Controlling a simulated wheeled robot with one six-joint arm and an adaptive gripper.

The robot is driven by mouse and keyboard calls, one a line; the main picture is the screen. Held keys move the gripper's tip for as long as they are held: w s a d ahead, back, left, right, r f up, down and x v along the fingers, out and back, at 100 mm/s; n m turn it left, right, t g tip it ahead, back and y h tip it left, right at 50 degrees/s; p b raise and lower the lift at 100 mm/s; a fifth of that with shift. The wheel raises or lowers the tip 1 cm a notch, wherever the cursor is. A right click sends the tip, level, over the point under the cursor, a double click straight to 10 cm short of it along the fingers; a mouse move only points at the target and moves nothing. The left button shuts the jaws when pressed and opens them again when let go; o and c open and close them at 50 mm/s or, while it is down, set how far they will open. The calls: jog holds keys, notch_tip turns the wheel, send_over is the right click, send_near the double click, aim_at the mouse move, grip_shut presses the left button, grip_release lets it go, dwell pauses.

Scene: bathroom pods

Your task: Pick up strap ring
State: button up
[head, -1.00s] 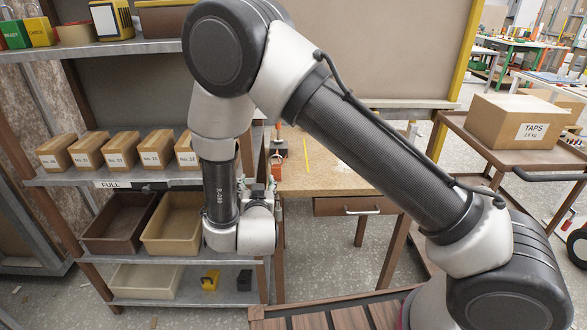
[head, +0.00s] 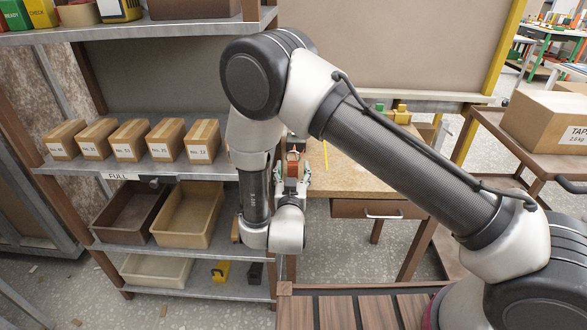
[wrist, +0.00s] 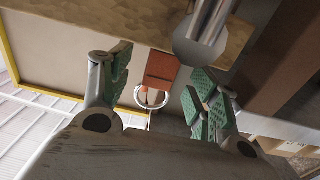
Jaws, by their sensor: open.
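The strap ring shows in the wrist view as a pale ring (wrist: 153,98) on a short orange-red strap (wrist: 162,68), by the edge of a wooden board. In that view it lies between the two green-padded fingers of my gripper (wrist: 158,92), with clear space on both sides. My gripper is open and empty, and neither pad appears to touch the ring. In the head view the orange strap (head: 293,168) shows at the left end of the workbench, just beyond my gripper (head: 292,188). My wrist partly hides the spot there.
A metal shelf unit (head: 190,173) with cartons and bins stands close on the left. The wooden workbench (head: 345,172) has a drawer below. A cart with a carton (head: 550,122) is at right. In the wrist view a metal cylinder (wrist: 205,35) hangs near the right finger.

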jog(key=w, duration=0.3)
jog(key=shift+s, duration=0.1)
jog(key=c, duration=1.3)
notch_tip(320, 180, up, 10)
